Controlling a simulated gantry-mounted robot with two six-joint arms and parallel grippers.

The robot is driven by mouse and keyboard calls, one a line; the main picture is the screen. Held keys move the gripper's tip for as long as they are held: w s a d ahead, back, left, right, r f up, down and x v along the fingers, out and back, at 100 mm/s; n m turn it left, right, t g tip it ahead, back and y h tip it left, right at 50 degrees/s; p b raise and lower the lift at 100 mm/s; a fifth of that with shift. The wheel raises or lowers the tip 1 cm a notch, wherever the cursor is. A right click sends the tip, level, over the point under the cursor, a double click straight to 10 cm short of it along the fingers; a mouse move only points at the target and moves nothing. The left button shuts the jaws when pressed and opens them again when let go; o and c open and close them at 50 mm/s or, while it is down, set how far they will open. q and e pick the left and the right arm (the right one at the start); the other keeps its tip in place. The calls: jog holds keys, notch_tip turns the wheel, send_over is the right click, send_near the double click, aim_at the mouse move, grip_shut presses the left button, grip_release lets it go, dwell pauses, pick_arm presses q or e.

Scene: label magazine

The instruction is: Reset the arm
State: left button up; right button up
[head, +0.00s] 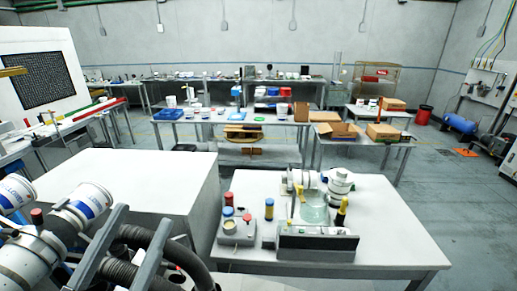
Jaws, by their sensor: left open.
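My left arm (40,245) comes in at the lower left, with white and blue joint housings. My left gripper (146,214) shows as two grey bars set apart, with nothing visible between them. It is in front of the white block-like table on the left, and to the left of the worktable. Dark ribbed hoses (190,262) cover part of the area beside it. My right gripper cannot be made out.
A white block-like table (130,180) has a bare top. Floor is open at right.

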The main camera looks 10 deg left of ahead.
pick_arm(q)
jog(key=s+r+n+t+y+p, duration=0.1)
jog(key=r+n+t+p, duration=0.1)
jog(key=r+p, duration=0.7)
jog(key=s+r+n+t+y+p, duration=0.1)
jog(key=r+p, duration=0.9)
jog(key=r, duration=1.5)
jog(key=shift+s+a+r+n+t+y, duration=0.15)
jog(key=shift+s+r+n+t+y, duration=0.2)
jog(key=shift+s+n, duration=0.3)
jog(key=shift+r, duration=0.1)
